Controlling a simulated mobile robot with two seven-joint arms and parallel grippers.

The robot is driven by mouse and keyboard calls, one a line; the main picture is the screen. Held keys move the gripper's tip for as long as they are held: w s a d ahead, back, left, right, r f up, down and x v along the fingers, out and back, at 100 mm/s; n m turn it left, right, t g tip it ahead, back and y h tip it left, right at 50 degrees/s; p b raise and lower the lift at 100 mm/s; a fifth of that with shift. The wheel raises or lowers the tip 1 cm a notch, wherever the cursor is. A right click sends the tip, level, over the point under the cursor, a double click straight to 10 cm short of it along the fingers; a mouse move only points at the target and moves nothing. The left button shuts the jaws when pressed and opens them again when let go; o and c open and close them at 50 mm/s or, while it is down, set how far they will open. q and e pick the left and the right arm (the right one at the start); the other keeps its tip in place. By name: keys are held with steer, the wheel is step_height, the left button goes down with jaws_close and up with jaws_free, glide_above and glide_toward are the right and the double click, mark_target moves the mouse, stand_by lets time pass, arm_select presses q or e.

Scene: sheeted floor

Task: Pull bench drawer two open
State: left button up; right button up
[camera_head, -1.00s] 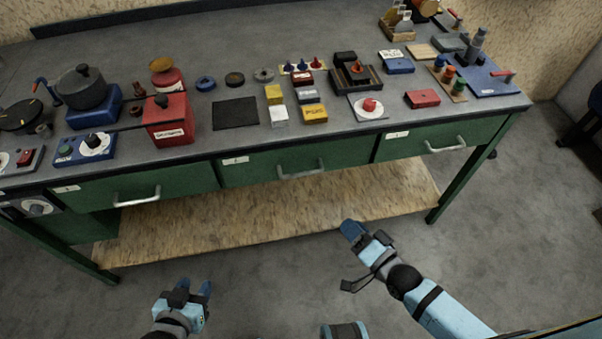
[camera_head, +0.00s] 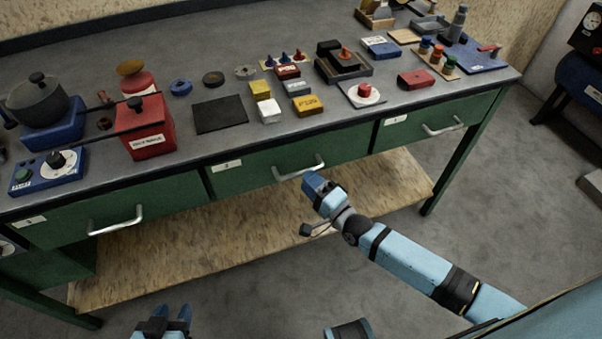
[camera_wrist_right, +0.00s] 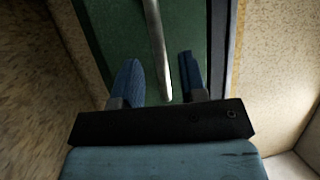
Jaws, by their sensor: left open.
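The middle green drawer (camera_head: 250,176) is flush with the bench front. A small white label with a mark too small to read is at its upper left. Its silver bar handle (camera_head: 298,168) shows above and beside my right gripper (camera_head: 314,180). In the right wrist view the handle (camera_wrist_right: 157,45) runs between the two spread blue fingers of my right gripper (camera_wrist_right: 159,62), with gaps on both sides. My left gripper (camera_head: 172,314) is open and empty at the bottom edge of the head view, well away from the bench.
Green drawers with handles lie left (camera_head: 105,217) and right (camera_head: 460,118). A wooden lower shelf (camera_head: 240,240) runs below. The bench top (camera_head: 110,70) carries a pot, red box, small blocks and trays. The grey floor (camera_head: 480,230) in front is clear.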

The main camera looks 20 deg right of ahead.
mark_target(301, 173)
steer(key=shift+x, duration=1.8)
jaws_close()
steer(key=shift+s, duration=0.15)
